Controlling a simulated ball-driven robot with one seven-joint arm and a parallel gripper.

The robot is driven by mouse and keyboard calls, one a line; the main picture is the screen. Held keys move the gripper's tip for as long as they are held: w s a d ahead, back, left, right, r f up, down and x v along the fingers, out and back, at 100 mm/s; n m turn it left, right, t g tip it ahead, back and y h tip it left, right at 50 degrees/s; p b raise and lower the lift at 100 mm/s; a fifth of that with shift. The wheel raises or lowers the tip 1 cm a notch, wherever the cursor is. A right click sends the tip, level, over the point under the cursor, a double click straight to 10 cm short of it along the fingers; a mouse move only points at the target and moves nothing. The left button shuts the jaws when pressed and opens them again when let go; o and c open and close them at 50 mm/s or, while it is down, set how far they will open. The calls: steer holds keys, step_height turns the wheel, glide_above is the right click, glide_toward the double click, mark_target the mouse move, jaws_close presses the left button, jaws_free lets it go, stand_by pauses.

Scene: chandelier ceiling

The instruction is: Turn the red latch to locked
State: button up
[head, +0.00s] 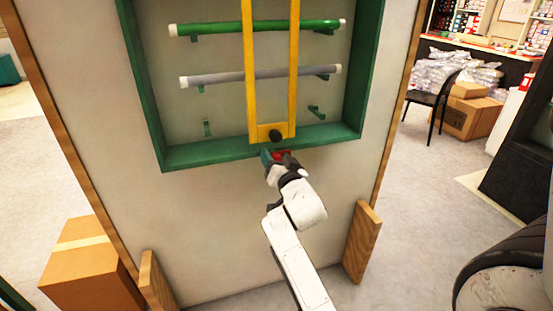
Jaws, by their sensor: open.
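The red latch (281,155) is a small red piece at the bottom edge of the green frame (210,153), just below the foot of the yellow bar (270,127). A black round knob (275,136) sits on that foot, above the latch. My gripper (277,156) is at the latch, with a dark finger on each side of the red. The jaws are open. The fingers hide part of the latch, so its exact angle is unclear, and I cannot tell whether they touch it.
A green rod (258,27) and a grey rod (260,75) lie across the frame behind the yellow uprights. The pale board (220,220) stands on wooden feet (362,240). A cardboard box (90,270) is at lower left. A black chair (432,102) stands at right on open floor.

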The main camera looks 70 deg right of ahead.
steer(key=shift+c, duration=0.4)
steer(key=c, duration=0.9)
steer(key=shift+n, duration=0.3)
steer(key=n+p, duration=0.1)
steer(key=n, duration=0.3)
steer(key=shift+w+a+r+n+p, duration=0.1)
steer(key=shift+n+p, duration=0.2)
steer(key=shift+p, duration=0.05)
steer(key=n+p, duration=0.1)
steer(key=n, duration=0.2)
steer(key=shift+n, duration=0.3)
steer(key=n+p, duration=0.2)
steer(key=n, duration=0.2)
steer(key=shift+n, duration=0.3)
steer(key=shift+w+a+f+n+p, duration=0.1)
steer(key=shift+n+p, duration=0.2)
steer(key=shift+n, duration=0.8)
steer(key=shift+f+n+p, duration=0.1)
steer(key=shift+n+p, duration=0.2)
steer(key=shift+n, duration=0.8)
